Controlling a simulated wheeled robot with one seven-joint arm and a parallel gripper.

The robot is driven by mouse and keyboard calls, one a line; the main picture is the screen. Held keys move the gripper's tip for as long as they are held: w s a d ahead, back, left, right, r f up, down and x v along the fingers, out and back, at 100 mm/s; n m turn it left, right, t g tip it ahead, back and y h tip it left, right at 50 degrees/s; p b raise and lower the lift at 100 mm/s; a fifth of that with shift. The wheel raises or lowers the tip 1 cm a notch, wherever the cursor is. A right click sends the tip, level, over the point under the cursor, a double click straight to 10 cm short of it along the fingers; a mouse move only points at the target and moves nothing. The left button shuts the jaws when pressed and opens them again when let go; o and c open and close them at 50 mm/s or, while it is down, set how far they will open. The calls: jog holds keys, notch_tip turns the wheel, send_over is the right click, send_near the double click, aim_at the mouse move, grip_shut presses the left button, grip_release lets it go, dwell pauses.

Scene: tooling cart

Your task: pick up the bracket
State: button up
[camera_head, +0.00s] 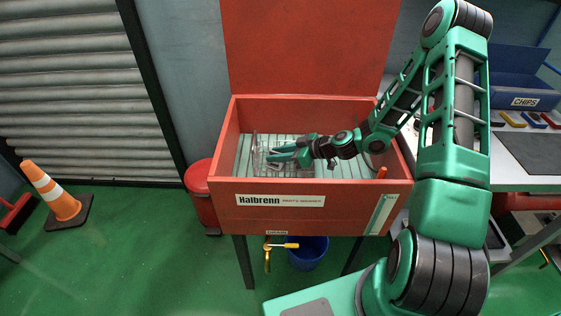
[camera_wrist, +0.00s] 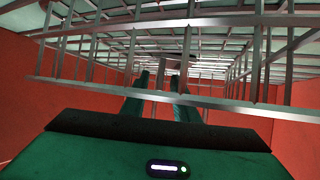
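My gripper (camera_head: 272,155) reaches into the red parts washer (camera_head: 226,150) from the right, its green fingers pointing left. The fingers are apart at a small wire basket (camera_head: 255,152) standing on the slatted floor. In the wrist view the basket's bars (camera_wrist: 150,22) cross in front of my gripper (camera_wrist: 158,75). A small grey piece (camera_wrist: 161,66) shows between and just beyond the fingertips. It may be the bracket, but its shape is partly hidden by bars and fingers. I cannot tell whether the fingers touch it.
The washer's red walls surround my gripper, and its lid stands up behind. A red bin (camera_head: 201,195) is at its left, a blue bucket (camera_head: 308,254) below. A bench with a CHIPS bin (camera_head: 520,92) is at the right. An orange cone (camera_head: 55,193) stands far left.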

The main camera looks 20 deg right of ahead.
jog(key=shift+c, duration=0.3)
grip_shut()
jog(key=shift+r, duration=0.2)
